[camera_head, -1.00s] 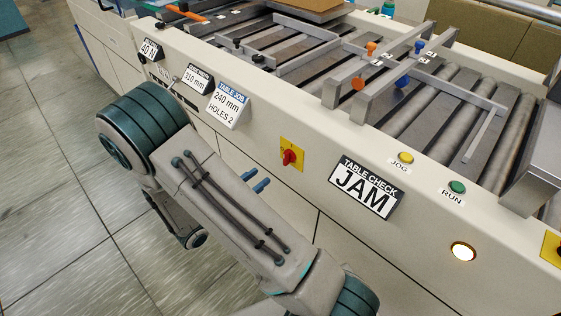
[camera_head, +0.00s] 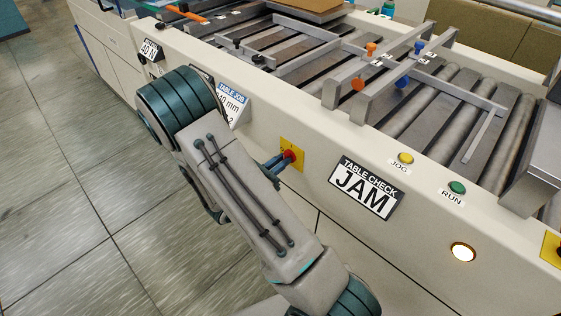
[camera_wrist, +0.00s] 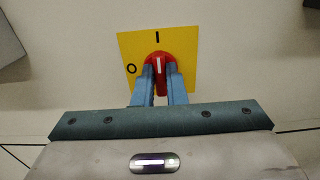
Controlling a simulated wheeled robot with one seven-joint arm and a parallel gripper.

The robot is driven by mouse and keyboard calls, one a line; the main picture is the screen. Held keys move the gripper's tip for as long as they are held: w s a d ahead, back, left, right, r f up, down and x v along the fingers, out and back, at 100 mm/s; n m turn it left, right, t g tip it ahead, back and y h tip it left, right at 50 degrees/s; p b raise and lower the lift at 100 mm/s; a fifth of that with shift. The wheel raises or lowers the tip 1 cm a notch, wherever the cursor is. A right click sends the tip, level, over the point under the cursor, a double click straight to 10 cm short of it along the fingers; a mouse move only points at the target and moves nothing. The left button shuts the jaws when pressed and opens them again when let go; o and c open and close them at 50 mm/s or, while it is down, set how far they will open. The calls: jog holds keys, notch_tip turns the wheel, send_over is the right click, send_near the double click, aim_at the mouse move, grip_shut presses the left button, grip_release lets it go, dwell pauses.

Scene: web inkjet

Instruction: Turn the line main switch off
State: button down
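The line main switch is a red rotary knob (camera_head: 290,155) on a yellow square plate (camera_head: 298,166) on the machine's front panel. In the wrist view the knob (camera_wrist: 159,64) carries a white mark that points up at the "I"; the "O" is to the left on the plate (camera_wrist: 185,45). My gripper (camera_head: 283,159) is at the switch, and in the wrist view its two blue fingers (camera_wrist: 159,80) stand on either side of the knob's grip with a gap between them. The fingers look open around the knob; firm contact is not visible. They hide the knob's lower sides.
To the right are a "TABLE CHECK JAM" sign (camera_head: 366,188), a yellow JOG button (camera_head: 405,158), a green RUN button (camera_head: 457,187) and a lit lamp (camera_head: 463,252). A roller table (camera_head: 440,100) lies above. The floor (camera_head: 80,200) in front is clear.

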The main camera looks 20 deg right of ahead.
jog(key=shift+r+p, duration=0.1)
jog(key=shift+p, duration=0.2)
jog(key=shift+w+a+f+n+p, duration=0.1)
jog(key=shift+n+p, duration=1.95)
jog(key=shift+n, duration=0.95)
jog(key=shift+w+a+f+n+p, duration=0.1)
jog(key=shift+w+n+p, duration=0.05)
jog(key=shift+n+p, duration=2.4)
jog(key=shift+w+f+n+p, duration=0.1)
jog(key=shift+n+p, duration=1.5)
jog(key=shift+n, duration=1.85)
jog(key=c, duration=1.5)
grip_release()
jog(key=shift+o, duration=0.2)
jog(key=shift+s, duration=0.1)
